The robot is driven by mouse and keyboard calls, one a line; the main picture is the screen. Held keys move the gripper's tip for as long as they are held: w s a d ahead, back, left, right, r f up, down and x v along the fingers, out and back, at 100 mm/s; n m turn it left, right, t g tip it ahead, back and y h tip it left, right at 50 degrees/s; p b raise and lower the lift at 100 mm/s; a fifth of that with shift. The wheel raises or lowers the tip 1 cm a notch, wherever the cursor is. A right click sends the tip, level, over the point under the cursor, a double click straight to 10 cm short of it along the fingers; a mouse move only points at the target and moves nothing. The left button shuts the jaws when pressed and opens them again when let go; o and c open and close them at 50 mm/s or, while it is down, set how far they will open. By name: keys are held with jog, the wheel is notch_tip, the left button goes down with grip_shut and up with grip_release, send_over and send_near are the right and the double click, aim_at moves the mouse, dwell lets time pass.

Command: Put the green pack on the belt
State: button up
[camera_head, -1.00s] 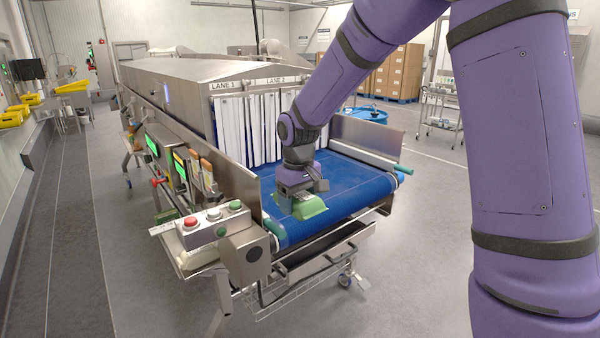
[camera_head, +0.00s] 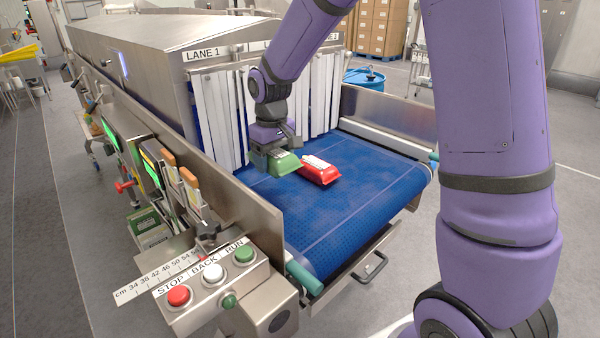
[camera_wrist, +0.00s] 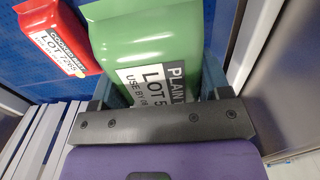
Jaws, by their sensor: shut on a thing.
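The green pack (camera_head: 284,164) is between the fingers of my gripper (camera_head: 270,158), over the blue belt (camera_head: 350,205) near the strip curtain. I cannot tell whether its underside touches the belt. In the wrist view the green pack (camera_wrist: 145,40) fills the space between the jaws, and its white label reads "PLAIN" and "LOT". My gripper (camera_wrist: 160,90) is shut on it. A red pack (camera_head: 319,171) lies on the belt just right of the green one.
White curtain strips (camera_head: 212,115) hang at the tunnel mouth under a "LANE 1" sign (camera_head: 203,54). Metal side walls (camera_head: 240,205) flank the belt. A button box (camera_head: 213,275) stands at the front left, near a green packet (camera_head: 147,225). The belt's front part is clear.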

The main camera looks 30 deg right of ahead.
aim_at(276, 198)
notch_tip(276, 198, down, 9)
jog(key=shift+f, duration=0.15)
dwell(0.4)
jog(key=o, duration=1.3)
jog(key=shift+f, duration=0.15)
